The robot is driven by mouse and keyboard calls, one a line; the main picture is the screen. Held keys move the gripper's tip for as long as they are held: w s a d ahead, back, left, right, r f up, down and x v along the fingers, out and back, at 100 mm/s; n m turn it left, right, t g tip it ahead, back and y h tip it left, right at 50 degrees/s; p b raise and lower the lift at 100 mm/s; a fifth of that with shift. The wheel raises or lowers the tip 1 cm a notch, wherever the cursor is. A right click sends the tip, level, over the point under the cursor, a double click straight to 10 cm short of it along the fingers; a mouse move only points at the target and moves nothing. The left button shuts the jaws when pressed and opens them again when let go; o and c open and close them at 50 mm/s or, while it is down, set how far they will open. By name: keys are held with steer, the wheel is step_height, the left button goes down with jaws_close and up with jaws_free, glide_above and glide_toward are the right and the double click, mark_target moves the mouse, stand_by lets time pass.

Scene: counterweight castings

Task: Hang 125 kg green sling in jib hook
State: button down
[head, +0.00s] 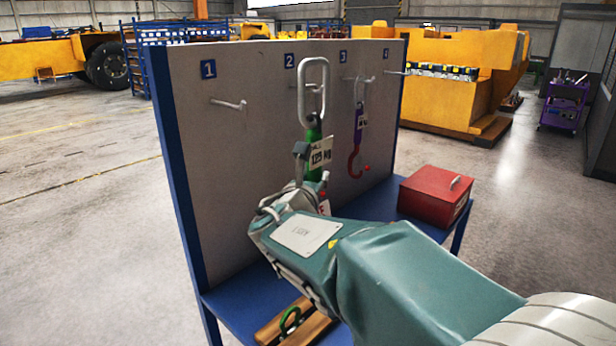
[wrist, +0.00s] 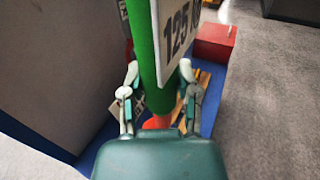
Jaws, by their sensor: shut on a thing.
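The green sling (head: 314,135) hangs upright in front of the board under number 2, with a white 125 KG tag (head: 320,153). A long metal ring (head: 313,90) tops it, over the area of peg 2; I cannot tell whether the ring is on the peg. My gripper (head: 312,168) is shut on the sling below the tag. In the wrist view the green strap (wrist: 147,45) runs between the fingers (wrist: 158,78), with an orange-red part below it. The sling's lower end is mostly hidden by my gripper. I cannot make out a jib hook.
The grey board (head: 240,150) has a bare peg (head: 229,104) under 1. A purple sling (head: 359,125) with a red hook hangs under 3. A red box (head: 435,196) stands on the blue bench (head: 232,300) at right. Wooden pieces and a green ring (head: 289,320) lie low in front.

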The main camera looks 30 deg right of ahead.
steer(key=shift+s+d+r, duration=0.15)
steer(key=shift+s+d, duration=0.2)
steer(key=shift+s, duration=0.25)
steer(key=s+d, duration=0.2)
steer(key=s, duration=0.5)
steer(key=shift+d, duration=0.2)
stand_by(0.7)
steer(key=shift+s, duration=0.15)
stand_by(0.3)
steer(key=shift+d, duration=0.15)
